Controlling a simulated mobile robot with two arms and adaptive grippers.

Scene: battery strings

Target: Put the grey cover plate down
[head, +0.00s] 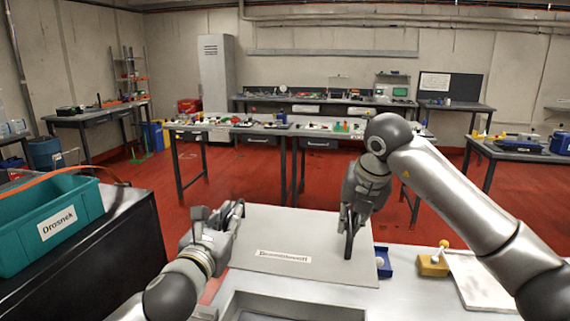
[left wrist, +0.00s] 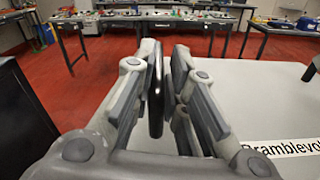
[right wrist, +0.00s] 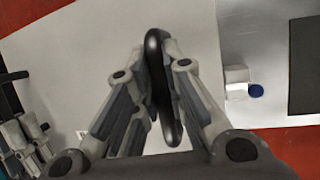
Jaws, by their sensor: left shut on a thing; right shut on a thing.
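The grey cover plate (head: 290,226) is a broad flat light-grey sheet with a white name label near its front edge. It spans the space between my two grippers and looks roughly level; I cannot tell whether it rests on something or hangs clear. My left gripper (head: 236,210) is shut on a black handle (left wrist: 155,90) at the plate's left side. My right gripper (head: 349,240) is shut on another black handle (right wrist: 160,85) at its right side. The plate also shows in the left wrist view (left wrist: 265,100) and the right wrist view (right wrist: 70,70). It hides what lies under it.
A grey tray (head: 235,302) is in front of the plate. A blue holder (head: 383,262), a yellow block (head: 433,265) and a pale flat panel (head: 482,283) are to its right. A teal crate (head: 50,225) stands on the black cabinet (head: 85,265) at left.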

